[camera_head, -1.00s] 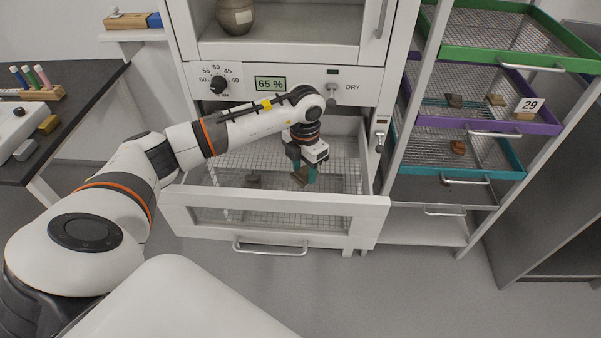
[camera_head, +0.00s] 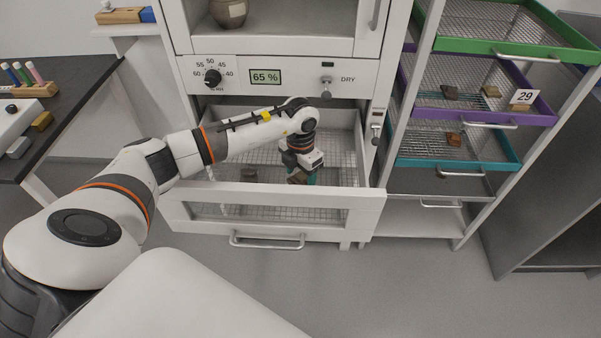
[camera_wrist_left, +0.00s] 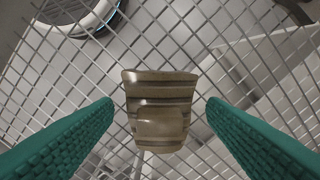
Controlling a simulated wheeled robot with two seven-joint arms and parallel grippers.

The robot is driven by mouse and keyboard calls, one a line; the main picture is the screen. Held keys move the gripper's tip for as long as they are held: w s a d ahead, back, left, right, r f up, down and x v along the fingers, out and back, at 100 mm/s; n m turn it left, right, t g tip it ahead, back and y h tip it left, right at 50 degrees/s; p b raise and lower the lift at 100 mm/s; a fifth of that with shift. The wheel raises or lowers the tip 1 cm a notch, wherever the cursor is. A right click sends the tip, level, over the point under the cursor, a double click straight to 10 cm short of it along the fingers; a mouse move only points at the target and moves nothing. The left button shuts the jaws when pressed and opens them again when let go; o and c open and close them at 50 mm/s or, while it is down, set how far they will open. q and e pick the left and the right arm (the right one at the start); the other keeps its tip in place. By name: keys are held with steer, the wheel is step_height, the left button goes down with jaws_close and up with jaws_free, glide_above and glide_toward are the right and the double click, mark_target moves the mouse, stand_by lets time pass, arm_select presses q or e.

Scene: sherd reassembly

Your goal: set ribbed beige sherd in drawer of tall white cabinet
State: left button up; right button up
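The ribbed beige sherd (camera_wrist_left: 160,110) shows in the left wrist view over the wire mesh, between my two teal fingers, with a gap on each side. In the head view it is a small brown patch (camera_head: 296,178), partly hidden by my left gripper (camera_head: 302,179). That gripper points down inside the pulled-out drawer (camera_head: 275,195) of the tall white cabinet (camera_head: 290,72). Its fingers are open and apart from the sherd. The sherd appears to lie on the mesh floor. My right gripper is not in view.
Another dark sherd (camera_head: 249,174) lies in the drawer, left of my gripper. The drawer's front wall stands close in front of the gripper. At the right, a rack holds green, purple (camera_head: 532,119) and teal trays, some with sherds. A dark table (camera_head: 75,85) stands at the left.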

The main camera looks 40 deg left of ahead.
mark_target(301, 176)
arm_select(q)
steer(key=shift+r, duration=0.25)
step_height(301, 176, up, 12)
stand_by(0.4)
stand_by(0.4)
